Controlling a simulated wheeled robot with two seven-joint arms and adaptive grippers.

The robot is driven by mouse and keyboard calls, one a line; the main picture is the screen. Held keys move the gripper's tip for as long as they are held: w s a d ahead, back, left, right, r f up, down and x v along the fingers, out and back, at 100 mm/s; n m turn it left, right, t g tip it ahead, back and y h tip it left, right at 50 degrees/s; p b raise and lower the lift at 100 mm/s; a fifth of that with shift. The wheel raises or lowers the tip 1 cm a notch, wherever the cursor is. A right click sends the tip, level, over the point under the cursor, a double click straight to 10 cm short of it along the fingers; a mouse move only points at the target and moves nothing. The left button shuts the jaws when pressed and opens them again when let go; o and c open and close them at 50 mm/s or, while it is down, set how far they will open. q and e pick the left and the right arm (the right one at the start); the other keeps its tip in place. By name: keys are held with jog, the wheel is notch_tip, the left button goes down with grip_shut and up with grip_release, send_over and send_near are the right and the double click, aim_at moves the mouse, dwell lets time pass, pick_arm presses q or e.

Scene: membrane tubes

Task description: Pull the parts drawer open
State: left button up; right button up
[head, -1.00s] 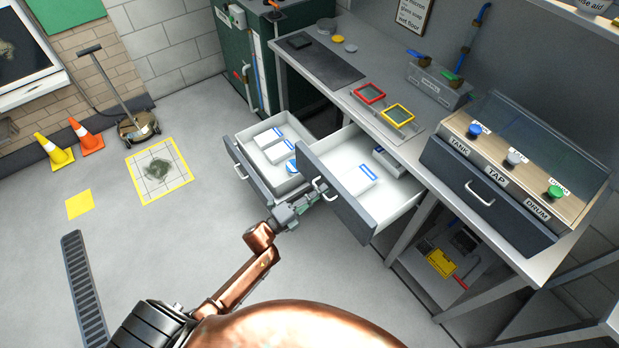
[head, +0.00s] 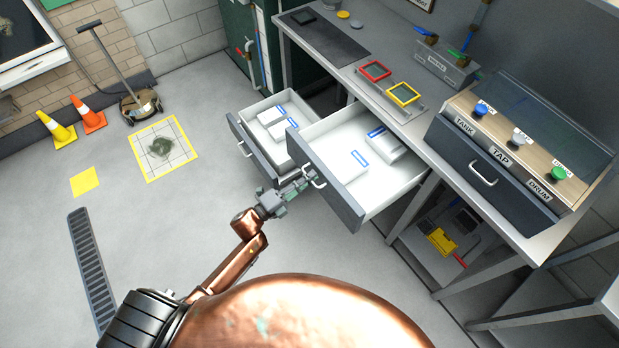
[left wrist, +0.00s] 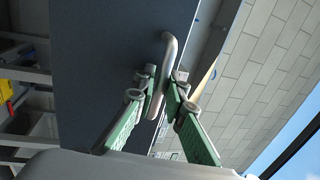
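Two grey-fronted drawers under the bench stand open. My left gripper (head: 298,188) is at the nearer, right-hand drawer (head: 324,182), which is pulled well out and holds white boxes with blue labels (head: 383,150). In the left wrist view the green fingers (left wrist: 165,88) stand on either side of this drawer's pale bar handle (left wrist: 169,48) and appear closed on it. The handle also shows in the head view (head: 314,177). The other drawer (head: 251,150) is open beside it, with white boxes inside. My right gripper is not in view.
The bench (head: 440,128) carries red and yellow frames (head: 390,83) and a console with TANK, TAP and DRUM labels (head: 500,153). The floor before the drawers is clear.

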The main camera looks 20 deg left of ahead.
pick_arm(q)
jog(key=shift+o, duration=0.2)
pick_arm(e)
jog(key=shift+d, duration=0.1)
pick_arm(q)
jog(key=shift+s, duration=0.1)
jog(key=v, duration=1.1)
jog(key=shift+s+a, duration=0.25)
jog(key=shift+a, duration=0.05)
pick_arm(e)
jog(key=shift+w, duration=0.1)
pick_arm(q)
jog(key=shift+f, duration=0.1)
